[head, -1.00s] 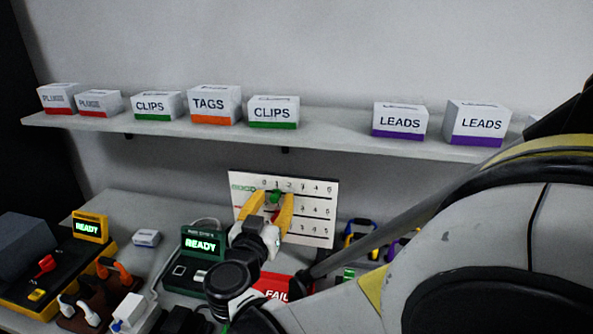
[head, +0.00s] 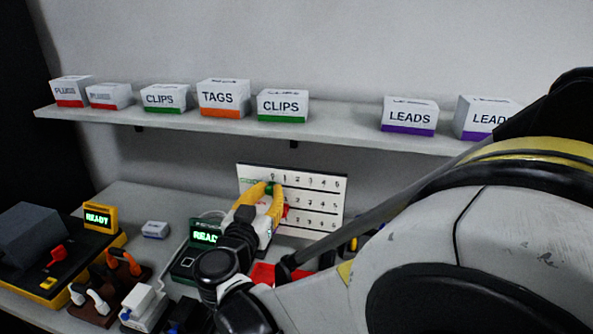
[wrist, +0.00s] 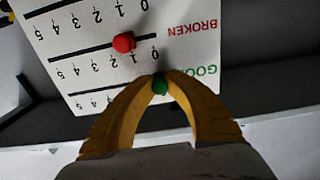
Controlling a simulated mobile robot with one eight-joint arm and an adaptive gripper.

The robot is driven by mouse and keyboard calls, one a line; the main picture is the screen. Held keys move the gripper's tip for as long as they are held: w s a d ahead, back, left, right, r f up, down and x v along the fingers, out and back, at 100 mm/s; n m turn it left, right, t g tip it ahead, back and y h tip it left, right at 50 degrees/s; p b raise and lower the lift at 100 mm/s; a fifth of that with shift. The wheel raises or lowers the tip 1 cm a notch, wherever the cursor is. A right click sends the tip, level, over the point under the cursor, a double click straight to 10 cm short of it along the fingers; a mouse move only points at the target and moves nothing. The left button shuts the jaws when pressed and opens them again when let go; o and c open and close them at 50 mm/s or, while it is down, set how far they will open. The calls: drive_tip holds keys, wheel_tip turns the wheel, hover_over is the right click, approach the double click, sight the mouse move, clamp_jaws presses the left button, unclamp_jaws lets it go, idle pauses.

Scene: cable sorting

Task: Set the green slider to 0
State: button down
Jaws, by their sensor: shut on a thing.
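The white slider panel (head: 322,208) stands upright at the back of the bench, with numbered rows. The green slider (head: 269,188) is in the top row, beneath the 0 mark at the left end. My gripper (head: 268,190) has its yellow fingers shut on it. In the wrist view, where the panel appears upside down, the green knob (wrist: 160,84) sits between the fingertips (wrist: 160,80) beside the word GOOD. The fingers hide the row's lowest marks there. The red slider (wrist: 123,42) on the BROKEN row is near 1, apart from the fingers.
A shelf (head: 345,131) with labelled boxes runs above the panel. Left on the bench are a device reading READY (head: 98,217), a small box (head: 156,230) and plugs in a brown holder (head: 97,306). My arm covers the right side.

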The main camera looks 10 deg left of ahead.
drive_tip(key=c, duration=1.3)
unclamp_jaws()
drive_tip(key=shift+a, duration=0.35)
drive_tip(key=shift+d, duration=0.1)
drive_tip(key=shift+s, duration=0.1)
drive_tip(key=s+a, duration=0.1)
drive_tip(key=s, duration=1.1)
drive_tip(key=shift+a, duration=0.35)
drive_tip(key=shift+w, duration=0.1)
